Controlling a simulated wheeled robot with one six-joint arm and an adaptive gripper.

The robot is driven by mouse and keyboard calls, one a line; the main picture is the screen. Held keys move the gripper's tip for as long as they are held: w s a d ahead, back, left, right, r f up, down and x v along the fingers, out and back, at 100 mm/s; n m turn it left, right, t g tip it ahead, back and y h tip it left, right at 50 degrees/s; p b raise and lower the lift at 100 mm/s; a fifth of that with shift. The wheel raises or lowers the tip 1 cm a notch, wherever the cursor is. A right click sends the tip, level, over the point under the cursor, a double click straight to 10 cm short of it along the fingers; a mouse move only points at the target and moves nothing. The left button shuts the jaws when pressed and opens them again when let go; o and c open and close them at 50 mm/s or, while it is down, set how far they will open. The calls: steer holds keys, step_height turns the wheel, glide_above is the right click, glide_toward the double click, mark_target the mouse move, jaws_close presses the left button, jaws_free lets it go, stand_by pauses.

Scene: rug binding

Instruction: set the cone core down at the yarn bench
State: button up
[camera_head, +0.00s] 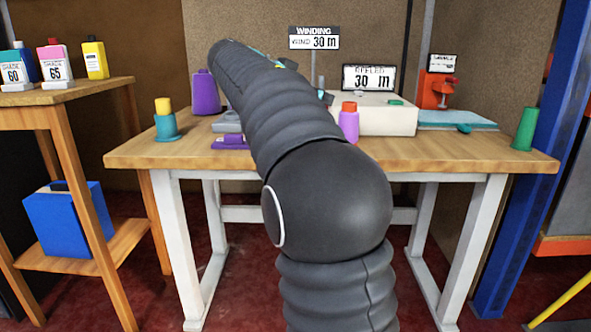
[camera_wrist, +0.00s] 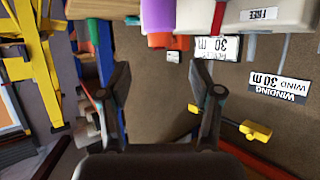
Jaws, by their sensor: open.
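A green tapered cone (camera_head: 525,129), which looks like the cone core, stands upright near the right end of the wooden yarn bench (camera_head: 460,150). A green shape (camera_wrist: 93,32) at the upper left of the wrist view may be the same cone. My gripper (camera_wrist: 168,82) is open, with its two dark fingers apart and nothing between them. It points toward the brown back wall, and the wrist view is upside down.
On the bench stand a purple container (camera_head: 205,93), a teal holder with a yellow top (camera_head: 164,121), a purple bottle with a red cap (camera_head: 348,122), a white box (camera_head: 385,116) and a red clamp-like device (camera_head: 436,90). A side shelf (camera_head: 60,94) stands left, a blue post (camera_head: 555,120) right.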

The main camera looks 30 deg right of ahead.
steer(key=s+a+f+n+t+y, duration=0.4)
steer(key=s+a+f+n+y, duration=0.9)
steer(key=s+a+f, duration=1.3)
step_height(320, 180, down, 4)
steer(key=s+n, duration=0.2)
steer(key=n, duration=0.1)
steer(key=shift+s+a+n+y, duration=0.15)
steer(key=shift+s+n+y, duration=0.15)
steer(key=shift+s+n, duration=0.1)
step_height(320, 180, up, 7)
steer(key=p, duration=0.6)
steer(key=shift+p, duration=0.3)
steer(key=shift+f, duration=0.1)
